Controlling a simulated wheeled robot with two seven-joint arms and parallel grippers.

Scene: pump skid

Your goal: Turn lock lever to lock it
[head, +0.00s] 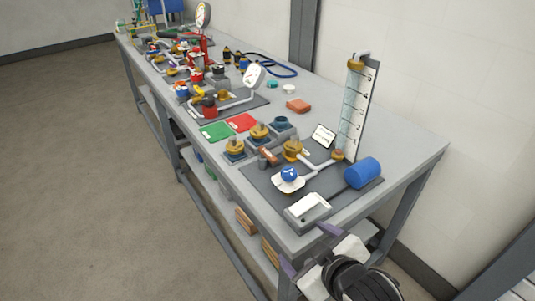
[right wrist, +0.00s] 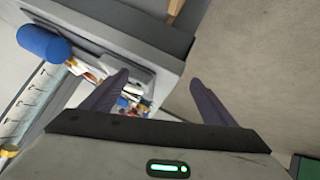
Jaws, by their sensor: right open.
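My right gripper (head: 308,249) is open and empty at the near end of the bench, with its purple-grey fingers apart. Its two fingers also show in the right wrist view (right wrist: 158,78), with nothing between them. It is just off the bench edge, close to a pale grey box with a white recessed top (head: 308,210) on a dark base plate (head: 262,180). A blue ball-shaped knob (head: 289,174) and a blue cylinder (head: 363,172) stand on the same plate. I cannot tell which part is the lock lever. My left gripper is not in view.
A tall scaled gauge (head: 358,110) rises at the plate's back edge. Brass-topped fittings (head: 259,131), a green mat (head: 215,131) and a red mat (head: 241,122) lie farther along. The bench (head: 412,150) has bare room at the right; a wall stands behind.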

